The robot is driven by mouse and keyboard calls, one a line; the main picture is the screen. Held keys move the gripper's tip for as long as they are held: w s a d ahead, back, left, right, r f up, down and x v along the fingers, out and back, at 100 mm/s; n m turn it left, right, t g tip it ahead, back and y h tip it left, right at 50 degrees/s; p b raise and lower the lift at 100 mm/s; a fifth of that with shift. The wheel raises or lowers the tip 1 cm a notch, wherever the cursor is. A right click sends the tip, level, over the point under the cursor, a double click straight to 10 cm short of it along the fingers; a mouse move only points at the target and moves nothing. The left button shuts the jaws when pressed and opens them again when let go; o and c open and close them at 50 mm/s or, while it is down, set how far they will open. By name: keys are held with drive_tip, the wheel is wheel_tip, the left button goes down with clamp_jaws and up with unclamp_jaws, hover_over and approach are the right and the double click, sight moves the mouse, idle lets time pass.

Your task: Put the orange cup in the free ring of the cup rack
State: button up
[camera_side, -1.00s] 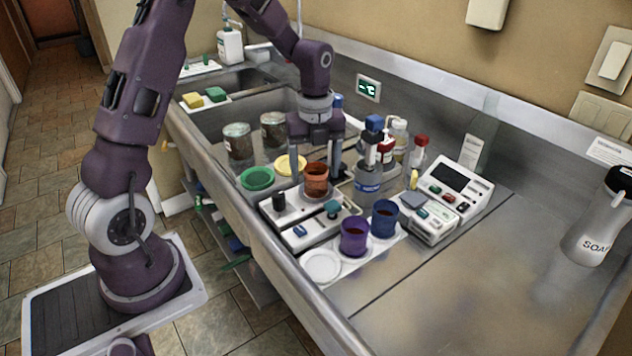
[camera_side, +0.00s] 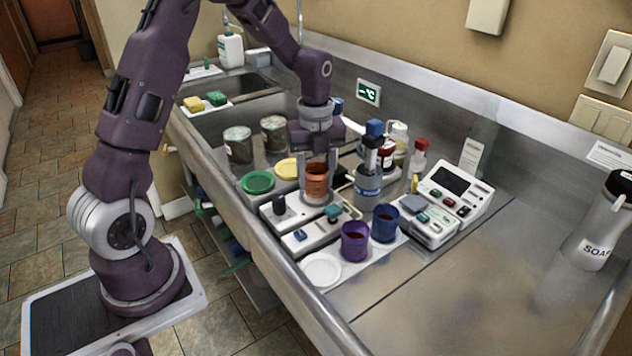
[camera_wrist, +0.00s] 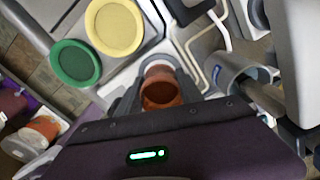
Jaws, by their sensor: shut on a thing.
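The orange cup (camera_side: 316,183) stands upright between the fingers of my gripper (camera_side: 317,178), which is shut on it. The cup is over a round grey plate on a white device (camera_side: 300,222); I cannot tell whether it touches. In the wrist view, the orange cup (camera_wrist: 160,88) shows its open mouth and dark inside.
A green lid (camera_side: 258,182) and a yellow lid (camera_side: 287,168) lie left of my gripper, with two jars (camera_side: 238,144) behind.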

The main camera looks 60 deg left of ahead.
wheel_tip(320, 180, up, 9)
drive_tip(key=d, duration=0.1)
drive_tip(key=s+d+f+m, duration=0.4)
drive_tip(key=s+d+m, duration=0.55)
drive_tip(key=d, duration=0.55)
drive_tip(key=f, duration=0.8)
drive_tip(key=shift+s+a+f, duration=0.1)
drive_tip(key=shift+s, duration=0.15)
drive_tip(key=shift+f+n, duration=0.25)
drive_tip(key=o, duration=1.4)
drive_tip(key=shift+f, duration=0.15)
drive_tip(key=shift+w, duration=0.1)
